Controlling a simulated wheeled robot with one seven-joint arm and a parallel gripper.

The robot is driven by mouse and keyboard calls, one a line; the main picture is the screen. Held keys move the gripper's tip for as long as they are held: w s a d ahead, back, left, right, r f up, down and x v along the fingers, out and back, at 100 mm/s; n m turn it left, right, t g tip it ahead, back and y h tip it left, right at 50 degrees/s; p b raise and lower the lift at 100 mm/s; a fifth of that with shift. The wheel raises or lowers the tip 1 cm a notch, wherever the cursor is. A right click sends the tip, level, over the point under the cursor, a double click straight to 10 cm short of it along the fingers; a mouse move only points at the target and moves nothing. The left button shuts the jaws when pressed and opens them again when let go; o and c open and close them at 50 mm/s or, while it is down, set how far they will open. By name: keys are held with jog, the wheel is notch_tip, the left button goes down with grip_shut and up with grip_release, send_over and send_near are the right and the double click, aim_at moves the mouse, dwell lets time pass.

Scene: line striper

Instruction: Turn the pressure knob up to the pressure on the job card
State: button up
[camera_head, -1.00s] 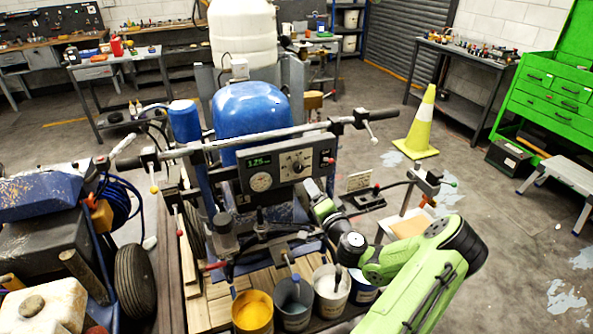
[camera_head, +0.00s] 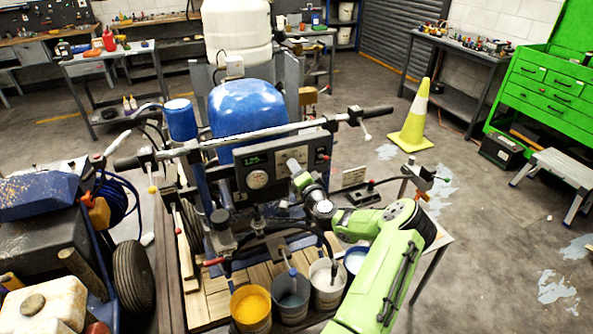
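The control panel (camera_head: 227,181) of the line striper faces me below the handlebar. It has a small green-lit display (camera_head: 252,161), whose digits look like 125 but are too small to be sure. My gripper (camera_head: 293,165) reaches up from the lower right to the panel's middle and covers the spot of the pressure knob, so the knob is hidden. I cannot tell whether its fingers touch or grip the knob. A small pale card (camera_head: 354,176) stands right of the panel; its writing is unreadable, and it may be the job card.
The handlebar (camera_head: 240,139) crosses just above the panel. Paint buckets, one yellow (camera_head: 251,306), stand below it, near my arm. A yellow cone (camera_head: 413,122) stands to the right. A blue tank (camera_head: 245,108) is behind the panel.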

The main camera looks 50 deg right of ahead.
jog(key=c, duration=0.4)
jog(key=shift+m, duration=0.6)
jog(key=o, duration=1.1)
jog(key=shift+c, duration=0.2)
jog(key=shift+s, duration=0.1)
jog(key=b+v, duration=0.3)
jog(key=v, duration=1.2)
jog(key=shift+s+a+b, duration=0.2)
jog(key=shift+s+b, duration=0.05)
jog(key=shift+b, duration=0.1)
